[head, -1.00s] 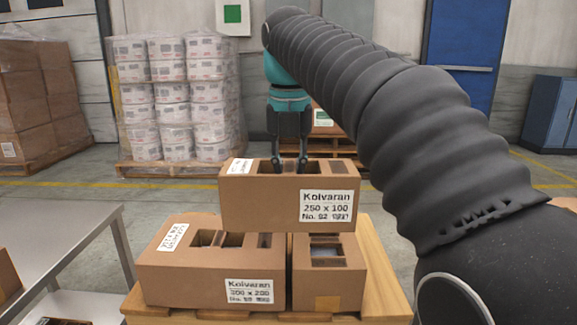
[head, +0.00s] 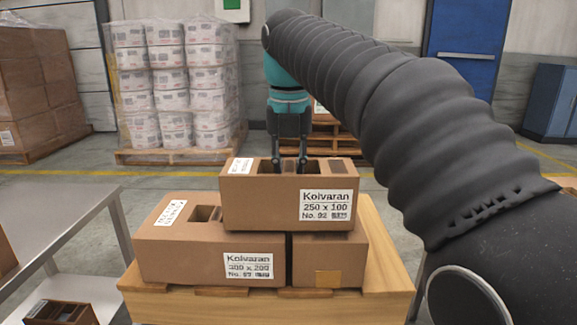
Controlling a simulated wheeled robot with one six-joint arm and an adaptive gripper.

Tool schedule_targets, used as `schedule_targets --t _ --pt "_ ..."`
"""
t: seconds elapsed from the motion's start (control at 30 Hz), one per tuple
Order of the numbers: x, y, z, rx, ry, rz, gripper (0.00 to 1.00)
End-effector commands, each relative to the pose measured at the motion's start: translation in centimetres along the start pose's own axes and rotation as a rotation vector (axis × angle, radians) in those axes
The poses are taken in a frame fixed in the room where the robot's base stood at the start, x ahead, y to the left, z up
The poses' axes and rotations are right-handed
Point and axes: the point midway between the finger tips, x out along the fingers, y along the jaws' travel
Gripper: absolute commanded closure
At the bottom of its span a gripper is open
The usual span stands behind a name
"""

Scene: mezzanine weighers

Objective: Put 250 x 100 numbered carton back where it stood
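The 250 x 100 numbered carton (head: 265,208) is brown, with a white label on its front reading Kolvaran 250 x 100 and openings in its top. My gripper (head: 290,168) reaches down into those openings and is shut on the carton, which stays level; the fingertips are partly hidden inside. The carton is over the inner top parts of two lower cartons. The left one (head: 180,262) is labelled 300 x 200; the right one (head: 328,260) has a tan patch. The carton's underside looks at or just above their tops; I cannot tell whether it touches.
The lower cartons stand side by side on a wooden pallet or stand (head: 390,285). A grey metal table (head: 60,222) is at the left, with a small brown open box (head: 62,313) on its lower shelf. Wrapped pallet stacks (head: 175,85) and a blue cabinet (head: 550,105) stand behind.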

Motion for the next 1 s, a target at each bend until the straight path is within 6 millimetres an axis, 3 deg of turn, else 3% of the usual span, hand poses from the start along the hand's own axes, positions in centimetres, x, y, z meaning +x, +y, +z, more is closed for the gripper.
schedule_targets --t 0.9,0.93,1.0 --pt "0.75 -0.01 -0.11 0.0 -0.001 0.0 1.0" --pt "0.75 -0.01 -0.11 0.0 -0.001 0.0 0.74" --pt "0.71 -0.01 -0.1 0.0 -0.001 0.0 0.57"
